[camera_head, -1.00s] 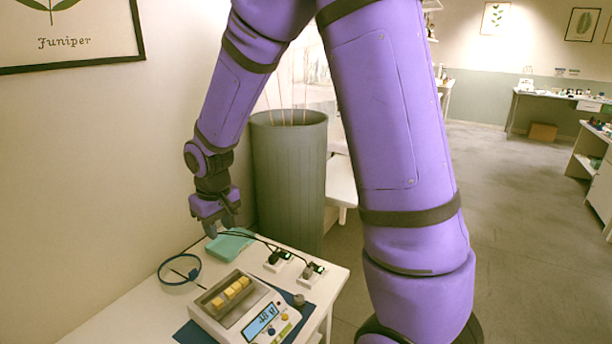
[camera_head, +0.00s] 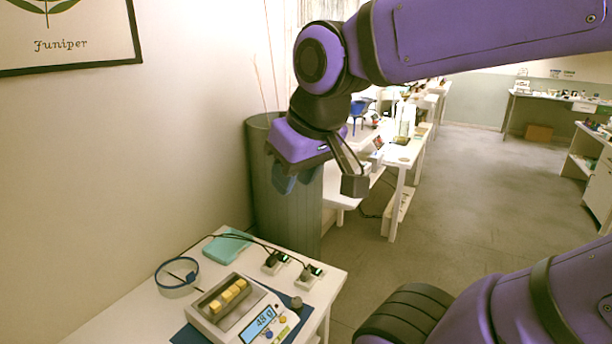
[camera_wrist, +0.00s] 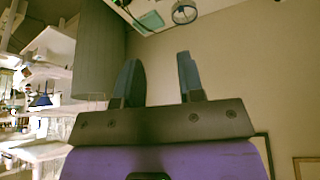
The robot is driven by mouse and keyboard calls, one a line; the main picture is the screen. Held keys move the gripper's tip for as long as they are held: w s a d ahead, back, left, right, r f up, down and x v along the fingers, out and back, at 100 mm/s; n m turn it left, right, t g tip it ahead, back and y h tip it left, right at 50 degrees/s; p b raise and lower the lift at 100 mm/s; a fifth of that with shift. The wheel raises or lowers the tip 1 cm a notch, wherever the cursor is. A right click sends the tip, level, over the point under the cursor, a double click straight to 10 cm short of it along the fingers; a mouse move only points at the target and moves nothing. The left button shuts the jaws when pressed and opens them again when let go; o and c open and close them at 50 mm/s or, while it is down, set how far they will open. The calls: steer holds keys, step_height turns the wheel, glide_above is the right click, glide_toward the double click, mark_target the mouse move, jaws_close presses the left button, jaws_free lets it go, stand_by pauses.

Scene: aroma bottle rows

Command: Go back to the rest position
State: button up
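My gripper (camera_head: 320,182) is raised in the air in the head view, in front of the grey-green bin (camera_head: 290,215) and above the level of the near table. In the wrist view my gripper (camera_wrist: 160,78) shows two fingers spread apart with nothing between them. My purple arm crosses the upper right of the head view.
The near white table (camera_head: 130,320) holds a scale (camera_head: 240,312) with several yellow blocks, a blue ring (camera_head: 177,274), a teal case (camera_head: 228,247) and black plugs with cables. Another white table (camera_head: 402,155) stands behind my gripper. The floor at right is clear.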

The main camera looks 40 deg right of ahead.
steer(key=shift+s+d+r, duration=0.1)
steer(key=shift+s+r, duration=0.05)
steer(key=shift+s, duration=1.05)
stand_by(2.5)
